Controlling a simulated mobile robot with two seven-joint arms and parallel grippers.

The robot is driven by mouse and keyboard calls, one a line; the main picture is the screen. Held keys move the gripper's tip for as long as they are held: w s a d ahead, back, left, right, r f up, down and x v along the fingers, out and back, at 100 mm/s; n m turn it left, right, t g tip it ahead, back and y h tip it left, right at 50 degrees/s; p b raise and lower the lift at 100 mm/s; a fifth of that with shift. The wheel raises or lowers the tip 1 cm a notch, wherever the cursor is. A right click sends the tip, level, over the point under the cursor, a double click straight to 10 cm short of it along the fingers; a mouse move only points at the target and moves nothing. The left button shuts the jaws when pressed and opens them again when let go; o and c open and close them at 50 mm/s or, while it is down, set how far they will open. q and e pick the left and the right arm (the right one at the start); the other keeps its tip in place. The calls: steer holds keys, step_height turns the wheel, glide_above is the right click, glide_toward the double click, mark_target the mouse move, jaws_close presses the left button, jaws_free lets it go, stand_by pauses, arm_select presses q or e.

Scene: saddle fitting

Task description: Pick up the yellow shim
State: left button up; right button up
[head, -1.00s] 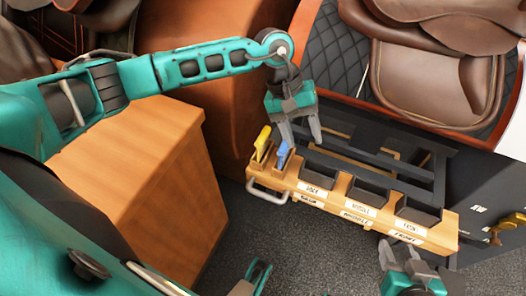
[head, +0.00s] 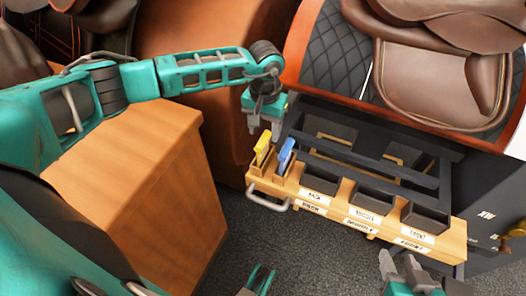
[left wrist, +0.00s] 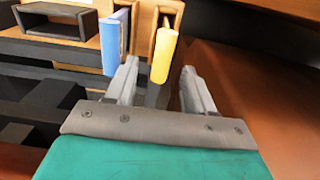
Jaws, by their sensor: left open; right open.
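The yellow shim (head: 262,146) stands upright in the leftmost slot of a wooden rack (head: 340,213). A blue shim (head: 286,152) stands in the slot to its right. My left gripper (head: 263,132) is open and empty, just above and behind the yellow shim. In the left wrist view, the yellow shim (left wrist: 163,56) appears between the spread fingertips of the left gripper (left wrist: 160,75), beyond them and not gripped. The blue shim (left wrist: 110,42) is just left of the left finger. My right gripper (head: 398,262) is open and low at the bottom edge, away from the shims.
The rack has several dark, labelled bins right of the shims and a white handle (head: 268,200) at its left end. A wooden cabinet (head: 150,190) stands left. Brown leather saddles (head: 435,70) are behind. Dark rails lie behind the rack.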

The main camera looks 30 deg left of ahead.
mark_target(263, 139)
arm_select(q)
steer(key=f, duration=0.3)
steer(key=f+b, duration=0.1)
steer(key=shift+s+a+f, duration=0.1)
steer(key=shift+s+f, duration=0.15)
steer(key=shift+f, duration=0.05)
steer(key=shift+c, duration=0.5)
jaws_close()
